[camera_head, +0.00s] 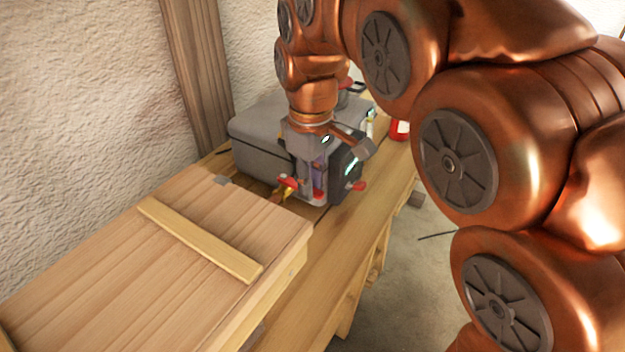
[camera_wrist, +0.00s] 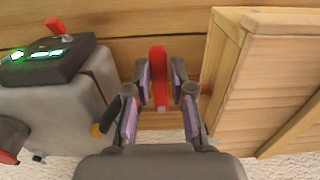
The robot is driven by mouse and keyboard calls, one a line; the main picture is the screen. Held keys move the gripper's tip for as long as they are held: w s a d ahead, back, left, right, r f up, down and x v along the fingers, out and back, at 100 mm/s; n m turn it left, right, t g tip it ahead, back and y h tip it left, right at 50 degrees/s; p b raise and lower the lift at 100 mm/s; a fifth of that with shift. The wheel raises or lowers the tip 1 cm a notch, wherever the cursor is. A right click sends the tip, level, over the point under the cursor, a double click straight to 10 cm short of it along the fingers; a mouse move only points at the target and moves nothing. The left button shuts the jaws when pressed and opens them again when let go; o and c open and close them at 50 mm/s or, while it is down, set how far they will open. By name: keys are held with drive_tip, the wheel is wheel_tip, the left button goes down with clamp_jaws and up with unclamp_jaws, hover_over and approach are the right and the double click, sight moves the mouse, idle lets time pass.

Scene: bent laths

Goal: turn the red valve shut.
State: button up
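The red valve handle (camera_wrist: 159,75) stands out as an upright red bar between the two fingers of my gripper (camera_wrist: 160,90) in the wrist view. The fingers have purple inner pads and stand apart, one on each side of the handle. A narrow gap shows on the right side; contact on the left is hard to tell. In the head view my gripper (camera_head: 311,185) points down over the bench, and red and yellow parts show beside its fingers. The valve's body is mostly hidden by the gripper.
A wooden crate (camera_head: 110,270) lies close on one side, also in the wrist view (camera_wrist: 270,75). A grey case (camera_head: 255,135) and a black box (camera_head: 345,172) with green lights and a red lever (camera_wrist: 55,26) stand on the other. The bench's front strip (camera_head: 345,225) is clear.

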sight(316, 191)
drive_tip(key=o, duration=0.3)
drive_tip(key=shift+d, duration=0.1)
drive_tip(key=shift+r, duration=0.1)
drive_tip(key=shift+r, duration=3.65)
drive_tip(key=shift+s+d, duration=0.25)
drive_tip(key=shift+d, duration=0.1)
drive_tip(key=s+d+f+m+p, duration=0.2)
drive_tip(key=s+d+f+m, duration=0.1)
drive_tip(key=s, duration=0.4)
drive_tip(key=s+d+f+m+g+p, duration=0.1)
drive_tip(key=s+d+f+m+p, duration=0.2)
drive_tip(key=s+d, duration=0.3)
drive_tip(key=s+d+f+m+p, duration=0.2)
drive_tip(key=s+d+f+m, duration=0.2)
drive_tip(key=s, duration=0.6)
drive_tip(key=shift+s+d+f+m+g+p, duration=0.2)
drive_tip(key=shift+d+m+g+p, duration=0.15)
drive_tip(key=shift+d, duration=0.25)
